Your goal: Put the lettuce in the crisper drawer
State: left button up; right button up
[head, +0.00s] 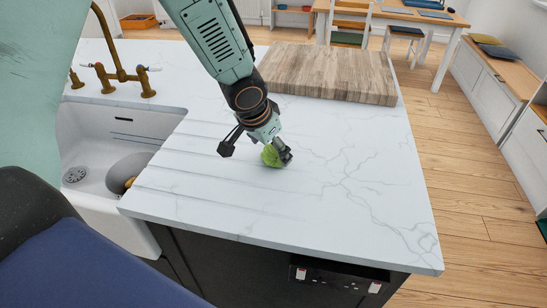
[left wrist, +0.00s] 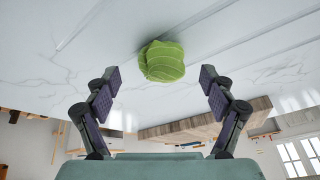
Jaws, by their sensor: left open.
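A green round lettuce (head: 271,157) rests on the white marble counter (head: 330,190), to the right of the sink. My left gripper (head: 257,148) is over the counter at the lettuce, with its fingers spread apart. In the left wrist view the lettuce (left wrist: 162,61) lies centred, just beyond the two open fingertips (left wrist: 160,78), and neither finger closes on it. In the head view the gripper hides part of the lettuce. No crisper drawer is in view. My right gripper is not in view.
A white sink (head: 95,150) with a brass tap (head: 122,70) and a grey item in its basin is at the left. A thick wooden board (head: 330,73) lies on the counter's back edge. The counter's right side is clear. Wooden floor (head: 460,190) lies to the right.

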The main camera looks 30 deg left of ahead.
aim_at(271, 152)
pick_arm(q)
jog(key=x, duration=0.3)
jog(key=shift+a+f, duration=0.1)
jog(key=shift+f, duration=0.15)
jog(key=shift+s+r, duration=0.1)
jog(key=shift+r, duration=0.05)
jog(key=c, duration=1.2)
jog(key=shift+c, duration=0.2)
